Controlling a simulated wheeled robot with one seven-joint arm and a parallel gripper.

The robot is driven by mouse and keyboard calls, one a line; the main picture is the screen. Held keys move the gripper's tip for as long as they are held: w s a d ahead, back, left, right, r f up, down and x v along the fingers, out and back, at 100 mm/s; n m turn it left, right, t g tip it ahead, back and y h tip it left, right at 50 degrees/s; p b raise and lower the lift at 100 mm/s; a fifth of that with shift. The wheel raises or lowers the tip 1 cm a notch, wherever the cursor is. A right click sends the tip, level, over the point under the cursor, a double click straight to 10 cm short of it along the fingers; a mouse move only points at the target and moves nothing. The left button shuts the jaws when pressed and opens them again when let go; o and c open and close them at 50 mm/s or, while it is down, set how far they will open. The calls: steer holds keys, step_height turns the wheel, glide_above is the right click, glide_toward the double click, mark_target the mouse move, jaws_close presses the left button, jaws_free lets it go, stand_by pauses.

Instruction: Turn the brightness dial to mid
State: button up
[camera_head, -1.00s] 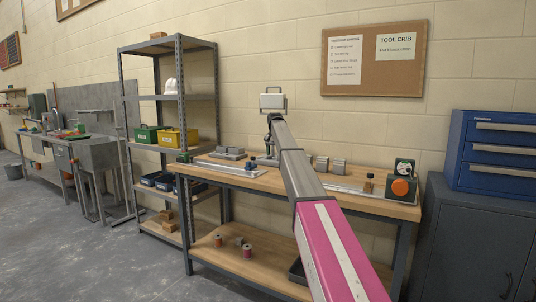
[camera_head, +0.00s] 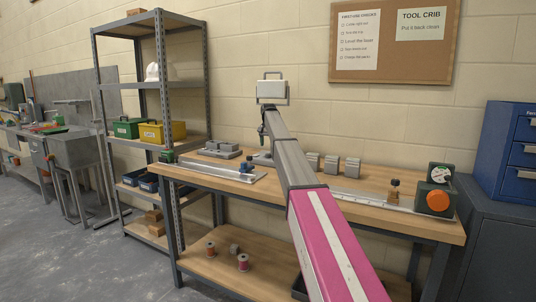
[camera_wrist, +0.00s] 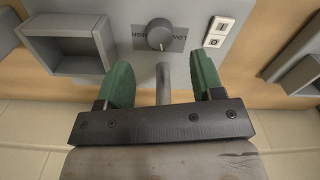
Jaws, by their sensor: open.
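The brightness dial (camera_wrist: 160,34) is a round dark grey knob on a light grey panel (camera_wrist: 190,12) in the wrist view. A dark label with lettering lies behind it; I cannot read its pointer setting surely. My gripper (camera_wrist: 163,72) has two green fingers, open, spread on either side below the dial in the picture and apart from it. A grey rod (camera_wrist: 163,88) shows in the gap between the fingers; I cannot tell whether anything touches it. In the head view a pale box-shaped lamp (camera_head: 271,89) stands above my arm's far end, and the dial is hidden there.
A white switch plate (camera_wrist: 218,32) sits beside the dial, and an open grey box (camera_wrist: 68,45) is at left. On the wooden bench (camera_head: 372,207) are grey blocks (camera_head: 331,164), a metal rail (camera_head: 350,197) and a device with an orange knob (camera_head: 438,201). A shelf rack (camera_head: 153,83) stands left.

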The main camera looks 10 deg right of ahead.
mark_target(268, 154)
step_height(268, 154, down, 6)
steer(key=shift+r, duration=0.1)
steer(key=c, duration=0.9)
